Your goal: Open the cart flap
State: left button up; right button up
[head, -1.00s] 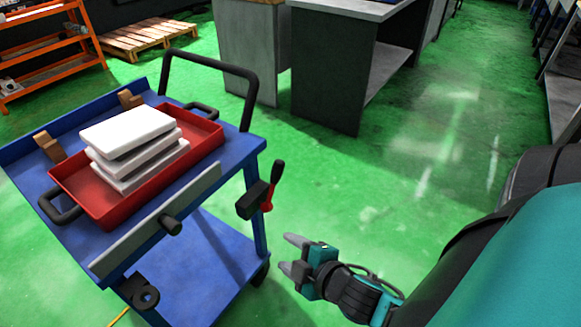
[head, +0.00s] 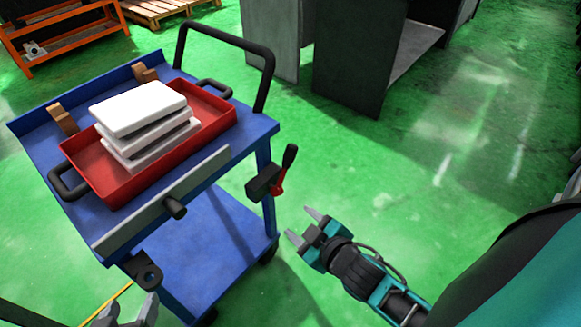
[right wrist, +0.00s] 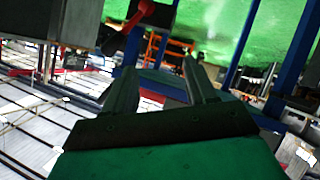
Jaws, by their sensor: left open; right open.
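The blue cart (head: 230,158) stands at the left in the head view. Its flap (head: 150,212) seems to be the grey bar along its near side, with a dark round knob (head: 175,208). My left gripper (head: 130,311) is at the bottom left edge, open, partly cut off, below the near corner of the cart. My right gripper (head: 304,226) is open and empty, right of the cart, apart from it and over the floor. Its fingers also show in the right wrist view (right wrist: 161,82), with nothing between them.
A black clamp with a red lever (head: 278,185) sticks out from the cart's right side. A black bracket (head: 146,270) is at the near corner. A red tray (head: 90,165) holds stacked white blocks (head: 140,108). Green floor to the right is clear up to the grey cabinet (head: 355,60).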

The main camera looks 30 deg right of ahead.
pick_arm(q)
jog(key=f+b, duration=0.3)
jog(key=shift+w+d+f, duration=0.2)
jog(key=shift+w+d, duration=0.1)
pick_arm(e)
jog(key=w+d+n+t, duration=0.1)
jog(key=w+d+n, duration=0.1)
jog(key=w, duration=0.3)
jog(key=w+d+n+t+h, duration=0.1)
jog(key=w+n, duration=0.1)
jog(key=w, duration=0.3)
jog(key=w+d+n+t, duration=0.1)
jog(key=w+d+n, duration=0.1)
jog(key=w, duration=0.3)
jog(key=shift+w+d+r, duration=0.3)
jog(key=shift+w, duration=0.1)
